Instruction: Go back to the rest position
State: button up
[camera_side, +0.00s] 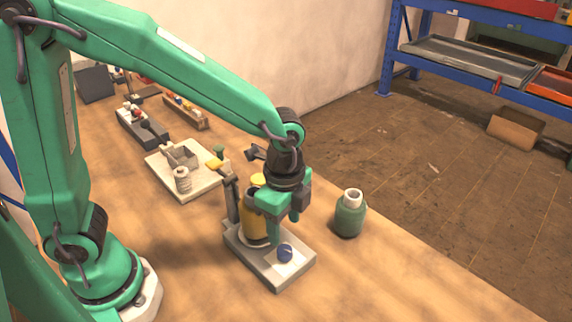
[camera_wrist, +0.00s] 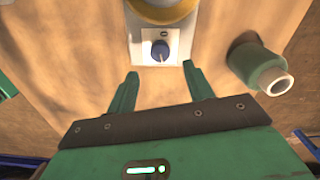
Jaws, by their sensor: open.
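My green arm reaches over the wooden table, and my gripper (camera_side: 284,222) points down above a grey base plate (camera_side: 262,262). A yellow-amber chamber (camera_side: 257,220) stands on this plate, partly hidden by my gripper. A blue knob (camera_side: 285,252) sits at the plate's front end. In the wrist view my gripper (camera_wrist: 160,72) has its two fingers spread with nothing between them. The blue knob (camera_wrist: 160,51) shows just beyond the fingertips, on a pale panel. The chamber's lower rim (camera_wrist: 162,12) is at the top edge of that view.
A green bottle with a white neck (camera_side: 348,218) stands right of the plate; it also shows in the wrist view (camera_wrist: 252,64). A pale tray (camera_side: 186,188) with small parts and dark boxes lie farther back on the left. The table's front right is clear.

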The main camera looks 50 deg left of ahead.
jog(key=shift+a+r+n, duration=0.3)
jog(key=shift+a+r, duration=0.1)
jog(key=shift+r, duration=0.05)
jog(key=a+r+n+t, duration=0.1)
jog(key=a+r+n, duration=0.1)
jog(key=s+a+r+n, duration=0.1)
jog(key=a+r+n, duration=0.1)
jog(key=a, duration=0.1)
jog(key=s+a+r+n+t, duration=0.1)
jog(key=a+r+n, duration=0.1)
jog(key=r, duration=0.1)
jog(key=shift+s+a+t+h, duration=0.1)
jog(key=shift+a+t+h, duration=0.2)
jog(key=s+a+r+n+t, duration=0.3)
jog(key=s+a+r+n, duration=0.1)
jog(key=s+a+n, duration=0.2)
jog(key=shift+s+a+r+n, duration=0.2)
jog(key=shift+a+r+n, duration=0.15)
jog(key=shift+a+n, duration=0.7)
